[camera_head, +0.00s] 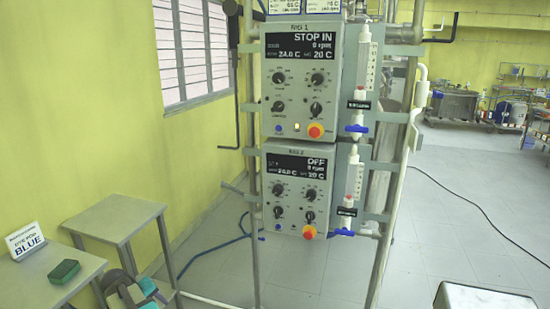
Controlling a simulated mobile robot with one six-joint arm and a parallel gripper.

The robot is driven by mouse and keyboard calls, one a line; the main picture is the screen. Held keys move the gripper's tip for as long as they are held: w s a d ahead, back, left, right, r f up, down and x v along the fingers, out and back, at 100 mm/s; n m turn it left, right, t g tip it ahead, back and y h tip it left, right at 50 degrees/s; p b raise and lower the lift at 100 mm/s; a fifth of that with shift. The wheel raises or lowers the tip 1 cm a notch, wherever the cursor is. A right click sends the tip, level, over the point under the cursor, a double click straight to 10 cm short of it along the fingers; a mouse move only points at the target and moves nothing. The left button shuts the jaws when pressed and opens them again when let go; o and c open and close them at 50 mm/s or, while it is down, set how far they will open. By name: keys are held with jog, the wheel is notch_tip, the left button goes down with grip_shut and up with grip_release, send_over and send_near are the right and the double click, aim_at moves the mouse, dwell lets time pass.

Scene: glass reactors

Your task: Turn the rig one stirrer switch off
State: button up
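The rig one panel (301,88) is a grey box on the metal frame, upper middle. A lit yellowish button (297,127) and a red-orange button (316,130) sit along the bottom. The labels are too small to tell which control is the stirrer switch. My gripper is not in view.
The rig two panel (299,190) is below, its display reading "OFF". Blue-handled valves (357,128) stick out to the right. Two small tables stand at left, one with a "BLUE" sign (26,240) and green sponge (64,271). The right floor is mostly clear, crossed by a black cable.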

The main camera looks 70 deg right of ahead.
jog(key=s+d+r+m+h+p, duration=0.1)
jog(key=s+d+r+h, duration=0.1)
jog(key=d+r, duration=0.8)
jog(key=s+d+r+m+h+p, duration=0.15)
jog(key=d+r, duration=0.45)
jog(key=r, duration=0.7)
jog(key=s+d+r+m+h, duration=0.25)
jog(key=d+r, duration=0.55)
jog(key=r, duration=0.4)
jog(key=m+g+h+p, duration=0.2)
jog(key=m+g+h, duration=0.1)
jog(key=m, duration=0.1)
send_near(276, 107)
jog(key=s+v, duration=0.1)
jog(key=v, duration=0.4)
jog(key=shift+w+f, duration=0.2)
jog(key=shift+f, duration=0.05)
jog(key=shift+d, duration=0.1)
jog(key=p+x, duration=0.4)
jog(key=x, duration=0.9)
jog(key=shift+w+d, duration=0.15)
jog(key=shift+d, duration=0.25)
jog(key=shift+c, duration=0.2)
